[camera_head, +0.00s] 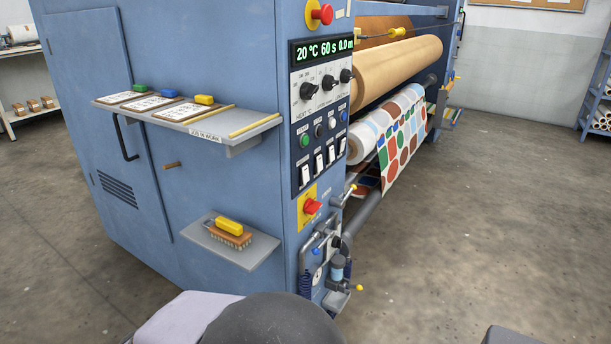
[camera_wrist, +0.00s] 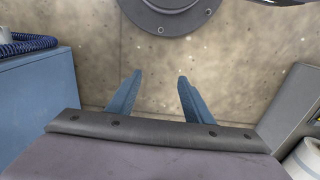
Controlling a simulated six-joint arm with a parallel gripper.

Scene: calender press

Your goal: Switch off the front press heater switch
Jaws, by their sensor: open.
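The blue press has a control panel (camera_head: 318,110) on its narrow end, in the head view. A row of white rocker switches (camera_head: 319,164) runs along the panel's lower part. Their labels are too small to read, so I cannot tell which is the front press heater switch or how each is set. The display (camera_head: 324,50) above reads 20 °C, 60 s and 0.0. My gripper (camera_wrist: 158,82) shows in the wrist view, with two blue fingers apart and nothing between them. It is over bare floor, and no switch is in that view.
A shelf (camera_head: 262,126) with cards juts out left of the panel, and a lower shelf (camera_head: 216,256) holds a brush (camera_head: 228,234). A red emergency knob (camera_head: 312,206) sits below the switches. The floor to the right is clear.

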